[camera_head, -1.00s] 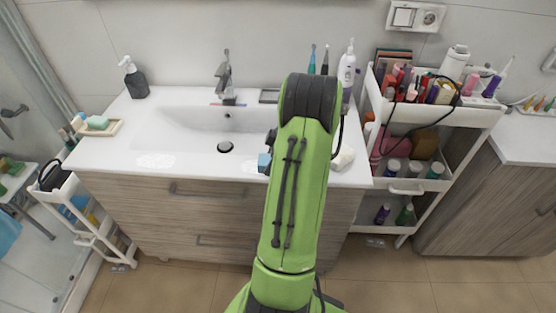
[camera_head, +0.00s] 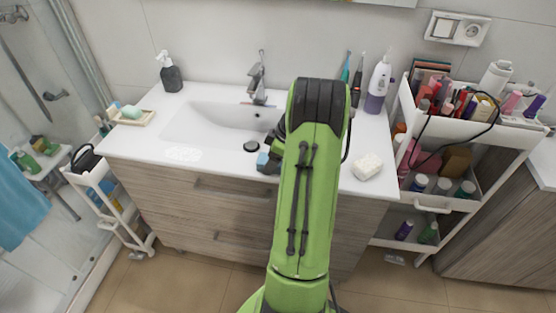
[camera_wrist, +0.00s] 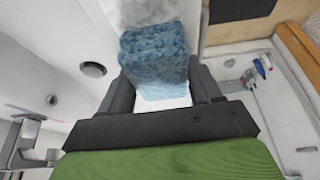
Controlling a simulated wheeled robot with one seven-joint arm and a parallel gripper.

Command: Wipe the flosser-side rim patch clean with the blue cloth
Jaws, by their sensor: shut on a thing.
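My gripper (camera_wrist: 165,90) is shut on the blue cloth (camera_wrist: 153,55), a mottled blue block that also shows in the head view (camera_head: 262,161). It is at the sink's front rim, right of the drain; contact with the rim cannot be told. A whitish, smeared patch (camera_head: 183,153) lies on the front-left rim, away from the flosser. A pale mottled area (camera_wrist: 145,12) shows beyond the cloth in the wrist view. The white and purple flosser (camera_head: 378,82) stands at the back right. No patch is visible on the flosser side; my arm hides part of that rim.
A white block (camera_head: 367,166) lies on the right counter. The faucet (camera_head: 257,78) and black drain (camera_head: 251,147) are at the basin. A soap dish (camera_head: 134,116) and dark dispenser (camera_head: 171,73) stand left. A loaded white cart (camera_head: 450,128) stands close to the right.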

